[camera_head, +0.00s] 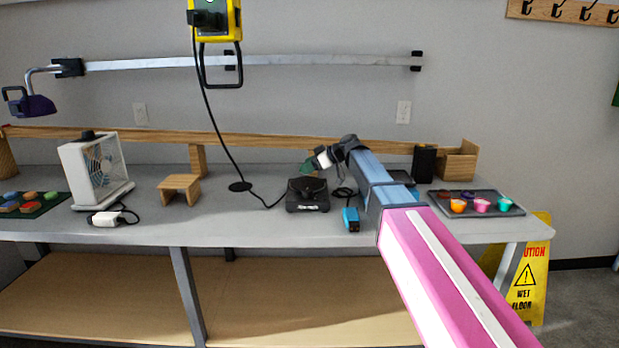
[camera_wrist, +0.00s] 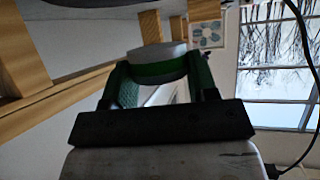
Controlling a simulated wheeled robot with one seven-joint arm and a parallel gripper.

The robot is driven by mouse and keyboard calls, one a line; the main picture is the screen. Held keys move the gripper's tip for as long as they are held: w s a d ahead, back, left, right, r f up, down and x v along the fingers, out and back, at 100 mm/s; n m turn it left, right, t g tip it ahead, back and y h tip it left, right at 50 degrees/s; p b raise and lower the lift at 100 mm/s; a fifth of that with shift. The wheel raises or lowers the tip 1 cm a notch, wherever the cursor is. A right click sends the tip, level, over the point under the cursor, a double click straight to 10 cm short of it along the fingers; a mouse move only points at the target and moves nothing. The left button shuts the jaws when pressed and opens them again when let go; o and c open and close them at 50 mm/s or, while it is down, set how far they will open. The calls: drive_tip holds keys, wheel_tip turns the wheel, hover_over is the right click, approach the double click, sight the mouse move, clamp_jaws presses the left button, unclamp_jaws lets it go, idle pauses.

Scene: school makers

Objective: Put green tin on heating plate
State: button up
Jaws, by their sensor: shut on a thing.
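The green tin (camera_wrist: 157,72) shows in the wrist view between the two fingers of my gripper (camera_wrist: 160,82), with a grey end face showing. My gripper is shut on it. In the head view, my gripper (camera_head: 313,163) is just above the heating plate (camera_head: 307,199), a black box-like device on the bench. A small green patch shows at the gripper's end there; I cannot tell tin from finger pads at this size. The tin appears held above the plate, apart from the bench.
A blue device (camera_head: 351,219) lies right of the plate on the bench (camera_head: 250,222). A wooden stool-like stand (camera_head: 179,186) and a white fan (camera_head: 93,170) are left. A tray (camera_head: 508,199) of coloured cups is right. A yellow device (camera_head: 215,22) hangs above, its black cable reaching down to the bench.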

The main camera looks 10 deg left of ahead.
sight(310, 183)
drive_tip(key=shift+w+f, duration=0.3)
drive_tip(key=shift+w, duration=0.2)
drive_tip(key=shift+f, duration=2)
drive_tip(key=o, duration=1.1)
drive_tip(key=shift+d, duration=0.1)
drive_tip(key=v, duration=0.7)
drive_tip(key=shift+d+r, duration=0.15)
drive_tip(key=shift+d, duration=0.05)
